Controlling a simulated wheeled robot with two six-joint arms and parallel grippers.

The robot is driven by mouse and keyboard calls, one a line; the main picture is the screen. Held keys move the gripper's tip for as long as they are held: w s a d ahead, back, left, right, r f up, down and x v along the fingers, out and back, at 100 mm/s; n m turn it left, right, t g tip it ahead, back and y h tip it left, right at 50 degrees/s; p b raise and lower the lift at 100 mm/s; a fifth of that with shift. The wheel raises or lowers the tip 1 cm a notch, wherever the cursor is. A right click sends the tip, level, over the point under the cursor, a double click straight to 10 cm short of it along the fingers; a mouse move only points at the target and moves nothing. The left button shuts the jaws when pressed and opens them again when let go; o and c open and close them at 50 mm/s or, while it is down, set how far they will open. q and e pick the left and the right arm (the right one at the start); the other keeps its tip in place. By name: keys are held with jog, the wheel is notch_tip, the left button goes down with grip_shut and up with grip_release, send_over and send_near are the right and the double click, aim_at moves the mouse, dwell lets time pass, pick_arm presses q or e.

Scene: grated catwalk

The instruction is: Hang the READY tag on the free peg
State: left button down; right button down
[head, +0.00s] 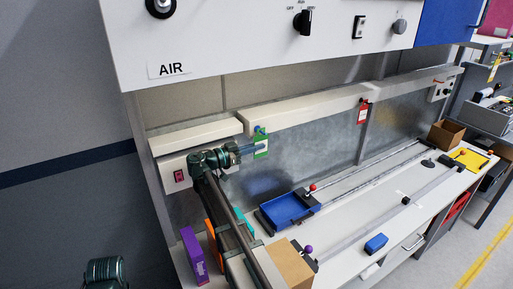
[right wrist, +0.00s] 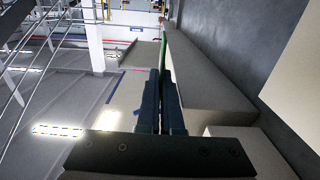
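The green tag (head: 261,146), which I take for the READY tag, is upright just below the light rail; its lettering is too small to read. My right gripper (head: 257,149) reaches it from the left, and its fingers are closed on it. In the right wrist view the tag shows edge-on as a thin green strip (right wrist: 164,52) beyond the nearly touching fingers (right wrist: 161,88). A small blue peg (head: 258,129) is at the tag's top; I cannot tell whether the tag's hole is around it. A red tag (head: 363,113) hangs farther right. My left gripper is out of view.
The light rail (head: 305,108) runs along the back panel. Below on the bench are a blue tray (head: 289,209), a purple box (head: 194,257), a cardboard box (head: 290,265) and a blue block (head: 376,243). The AIR cabinet (head: 230,50) overhangs above.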

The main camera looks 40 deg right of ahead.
jog(key=c, duration=1)
grip_release()
jog(key=w+a, duration=0.1)
jog(key=a, duration=1.2)
jog(key=shift+w+a, duration=0.3)
jog(key=shift+a, duration=0.1)
